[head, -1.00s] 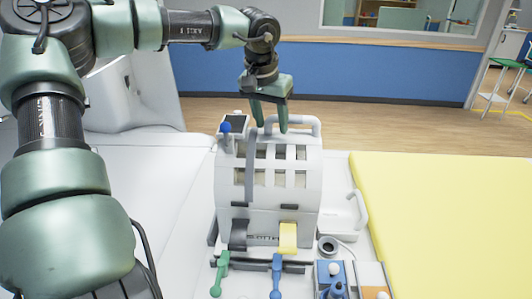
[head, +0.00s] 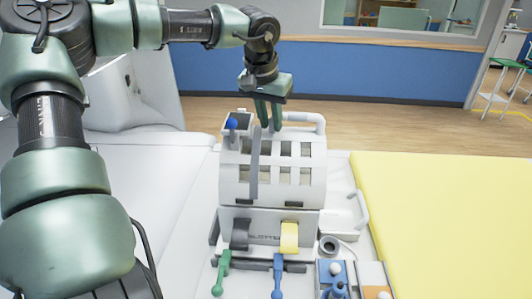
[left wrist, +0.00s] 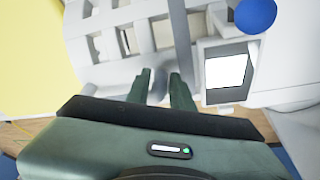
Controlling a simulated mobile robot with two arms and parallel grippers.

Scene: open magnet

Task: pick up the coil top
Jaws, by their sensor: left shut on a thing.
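The coil top (head: 285,185) is a white, curved, slotted shell with a dark grey strap down its front and a white handle bar (head: 305,117) along its top. It sits slightly above the lower coil part (head: 265,222), which bears a dark latch and a yellow latch (head: 289,237). My left gripper (head: 269,128) comes down from above and is shut on the coil top at its handle. In the left wrist view the fingertips (left wrist: 160,85) close around a grey part of the handle, and the slotted shell (left wrist: 140,40) shows beyond. The right gripper is out of view.
A blue knob (head: 232,123) and a small screen are at the coil top's left corner. Green and blue levers (head: 278,277) stand in front. A white tray (head: 340,222) is at the right, beside a yellow mat (head: 450,210). The white table (head: 165,200) at left is clear.

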